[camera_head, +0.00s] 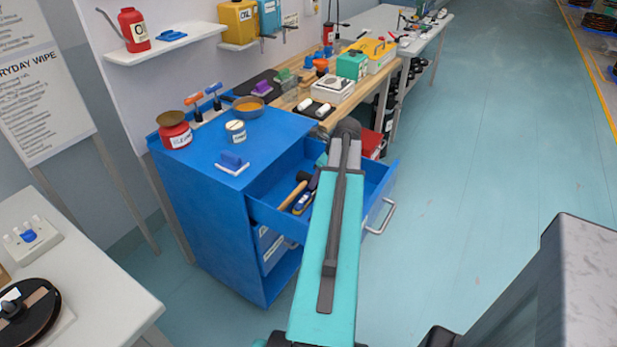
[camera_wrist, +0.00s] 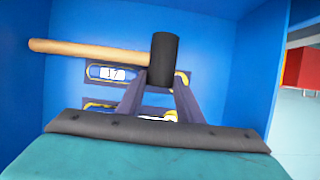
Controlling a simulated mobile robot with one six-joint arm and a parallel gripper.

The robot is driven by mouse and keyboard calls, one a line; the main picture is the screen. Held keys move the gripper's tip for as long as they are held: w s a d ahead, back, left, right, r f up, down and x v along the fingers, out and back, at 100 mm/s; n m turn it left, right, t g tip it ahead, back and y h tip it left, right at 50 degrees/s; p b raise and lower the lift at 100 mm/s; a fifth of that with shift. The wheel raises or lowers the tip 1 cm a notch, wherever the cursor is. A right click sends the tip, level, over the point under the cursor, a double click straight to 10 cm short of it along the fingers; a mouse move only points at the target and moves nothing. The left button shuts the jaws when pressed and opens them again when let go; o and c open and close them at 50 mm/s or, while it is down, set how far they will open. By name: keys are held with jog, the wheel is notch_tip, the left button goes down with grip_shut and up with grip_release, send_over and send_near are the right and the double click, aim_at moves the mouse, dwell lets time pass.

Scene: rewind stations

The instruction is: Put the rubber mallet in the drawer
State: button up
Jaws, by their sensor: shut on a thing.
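The rubber mallet has a pale wooden handle (camera_head: 292,196) and a black cylindrical head (camera_wrist: 164,58). It is in the open blue drawer (camera_head: 262,212), with its handle pointing left in the wrist view. My gripper (camera_wrist: 160,82) is shut on the mallet at its head. The lower part of the head hides the exact contact. In the head view my arm covers most of the gripper and part of the drawer.
A workbench runs behind. Open floor lies to the right.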

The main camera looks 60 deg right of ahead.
aim_at(309, 175)
jog(key=shift+w, duration=0.1)
jog(key=w+p, duration=0.1)
jog(key=w, duration=0.2)
jog(key=shift+w+d+r, duration=0.1)
jog(key=shift+w, duration=0.25)
jog(key=shift+f, duration=0.65)
jog(key=shift+f, duration=0.15)
jog(key=o, duration=1.3)
jog(key=shift+r, duration=0.2)
jog(key=shift+b+v, duration=0.4)
jog(key=shift+v, duration=5.55)
